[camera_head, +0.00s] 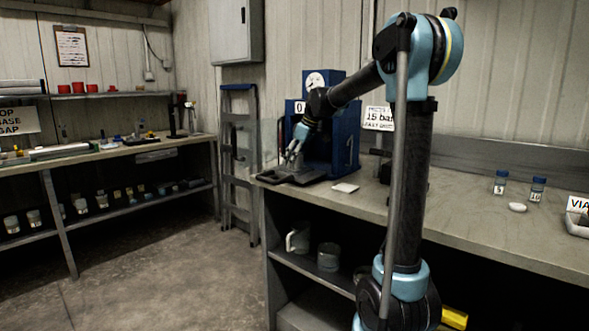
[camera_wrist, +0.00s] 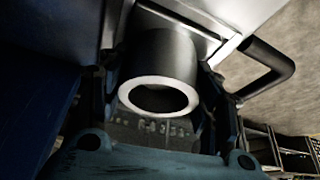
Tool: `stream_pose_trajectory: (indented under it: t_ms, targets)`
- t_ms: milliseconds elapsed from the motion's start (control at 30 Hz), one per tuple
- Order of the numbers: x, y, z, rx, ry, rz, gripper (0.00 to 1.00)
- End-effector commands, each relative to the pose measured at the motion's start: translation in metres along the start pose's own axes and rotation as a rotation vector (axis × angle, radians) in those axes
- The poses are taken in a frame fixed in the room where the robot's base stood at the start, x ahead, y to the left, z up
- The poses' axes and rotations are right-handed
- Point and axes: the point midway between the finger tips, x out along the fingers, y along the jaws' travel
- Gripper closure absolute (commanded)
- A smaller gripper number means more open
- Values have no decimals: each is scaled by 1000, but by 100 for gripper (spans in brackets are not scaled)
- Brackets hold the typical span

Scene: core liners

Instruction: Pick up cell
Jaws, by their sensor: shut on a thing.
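The cell (camera_wrist: 160,60) appears in the wrist view as a dark grey metal cylinder with a bright ring-shaped end and a hollow centre. My gripper (camera_wrist: 160,82) has a finger on each side of it and is shut on it. In the head view my gripper (camera_head: 292,156) points down over a grey tray (camera_head: 312,177) at the left end of the bench, in front of a blue machine (camera_head: 345,140). The cell is too small and covered to make out there. I cannot tell whether it is touching the tray.
A small white pad (camera_head: 345,187) lies on the bench (camera_head: 440,215) right of the tray. Two blue-capped vials (camera_head: 501,183) and a white dish (camera_head: 517,207) stand farther right. A stepladder (camera_head: 238,165) is behind the bench's left end. The middle of the bench top is mostly clear.

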Motion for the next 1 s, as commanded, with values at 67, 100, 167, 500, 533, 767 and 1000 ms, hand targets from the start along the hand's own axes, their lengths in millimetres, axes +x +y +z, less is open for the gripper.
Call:
stream_pose_trajectory:
  t_ms: [67,100,167,500,533,767,1000]
  targets:
    - [0,0,-1,-1,0,0,100]
    - [0,-1,-1,-1,1,0,100]
    - [0,-1,-1,-1,1,0,100]
    - [-11,0,-5,-1,1,0,100]
    - [-14,0,-7,-1,1,0,100]
    - [-46,0,-21,-1,1,0,100]
    - [-75,0,-34,-1,1,0,100]
